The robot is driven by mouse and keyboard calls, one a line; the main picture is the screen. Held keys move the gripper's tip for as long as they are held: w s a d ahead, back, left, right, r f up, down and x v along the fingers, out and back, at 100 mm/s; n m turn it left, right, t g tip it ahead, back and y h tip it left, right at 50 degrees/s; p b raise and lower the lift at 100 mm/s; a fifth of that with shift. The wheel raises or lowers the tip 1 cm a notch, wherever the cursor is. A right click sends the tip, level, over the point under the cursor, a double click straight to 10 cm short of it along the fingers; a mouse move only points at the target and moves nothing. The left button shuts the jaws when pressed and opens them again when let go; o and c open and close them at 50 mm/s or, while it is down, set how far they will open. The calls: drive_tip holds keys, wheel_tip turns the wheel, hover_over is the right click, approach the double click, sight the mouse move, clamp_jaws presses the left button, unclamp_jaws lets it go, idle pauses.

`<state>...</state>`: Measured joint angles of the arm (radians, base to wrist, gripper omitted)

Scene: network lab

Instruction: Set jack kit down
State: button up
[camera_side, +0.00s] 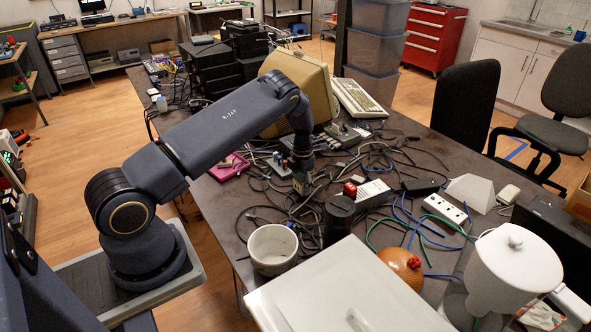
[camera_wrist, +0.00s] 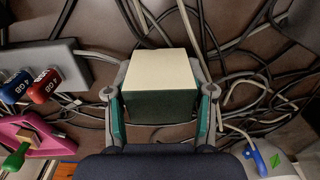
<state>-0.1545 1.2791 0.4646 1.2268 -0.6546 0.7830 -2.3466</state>
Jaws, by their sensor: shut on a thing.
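The jack kit appears to be a small box (camera_wrist: 160,55) with a cream top and dark green side in the wrist view. My gripper (camera_wrist: 162,100) is shut on it, with one teal-padded finger against each side. In the side view my gripper (camera_side: 302,180) points down among the cables on the dark table (camera_side: 235,222). The box is small and dark there, and I cannot tell whether it touches the table or cables.
Loose cables (camera_side: 285,205) surround my gripper. A pink item (camera_side: 230,166) lies to its left, a white box with a red part (camera_side: 372,193) to its right.

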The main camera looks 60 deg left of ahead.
drive_tip(key=shift+f, duration=0.25)
drive_tip(key=o, duration=1.2)
drive_tip(key=shift+f, duration=0.1)
